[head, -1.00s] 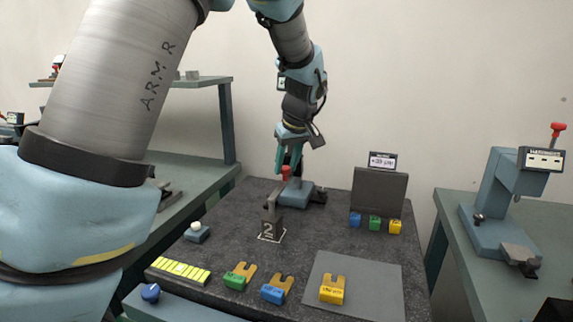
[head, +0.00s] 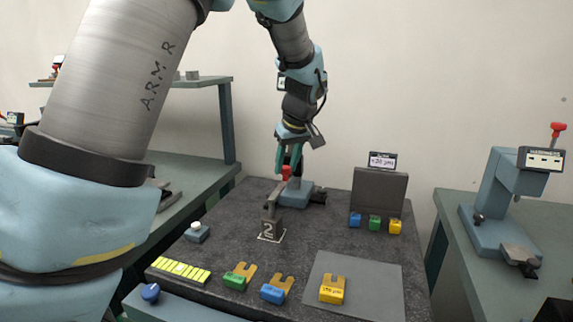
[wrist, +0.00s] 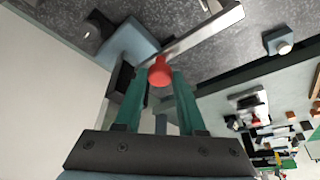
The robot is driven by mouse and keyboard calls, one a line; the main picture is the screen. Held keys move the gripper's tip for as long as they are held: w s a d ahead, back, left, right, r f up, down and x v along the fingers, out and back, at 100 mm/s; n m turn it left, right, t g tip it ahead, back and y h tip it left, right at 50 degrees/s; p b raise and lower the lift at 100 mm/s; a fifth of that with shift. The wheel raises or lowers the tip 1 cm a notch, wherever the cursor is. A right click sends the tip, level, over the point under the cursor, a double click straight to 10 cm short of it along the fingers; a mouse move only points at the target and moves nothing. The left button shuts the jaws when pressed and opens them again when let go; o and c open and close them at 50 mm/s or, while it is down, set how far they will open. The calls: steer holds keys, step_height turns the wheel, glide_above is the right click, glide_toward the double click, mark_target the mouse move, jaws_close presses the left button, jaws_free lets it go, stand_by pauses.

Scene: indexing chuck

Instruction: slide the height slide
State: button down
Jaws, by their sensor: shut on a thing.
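The height slide's red knob (head: 287,173) shows at the blue-grey stand (head: 297,192) near the back of the dark granite table. In the wrist view the red knob (wrist: 160,71) sits between my two green fingertips. My gripper (head: 288,162) points down from above and is shut on the knob. A grey arm (wrist: 195,36) reaches from the stand past the knob, and in the head view it extends over the block marked 2 (head: 268,229). The slide's column is partly hidden behind my fingers.
A small display (head: 382,160) stands on a dark panel (head: 379,192) at the back right. Green, blue and yellow forked pieces (head: 332,290) lie at the front. A white button (head: 196,232) is at the left. A tester (head: 505,195) stands on the right bench.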

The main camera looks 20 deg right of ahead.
step_height(320, 180, up, 10)
steer(key=p, duration=0.4)
steer(key=shift+p, duration=0.3)
steer(key=shift+r, duration=0.1)
steer(key=c, duration=0.5)
jaws_free()
step_height(320, 180, up, 10)
steer(key=b, duration=0.2)
glide_above(287, 169)
steer(key=s, duration=0.4)
steer(key=shift+d, duration=0.15)
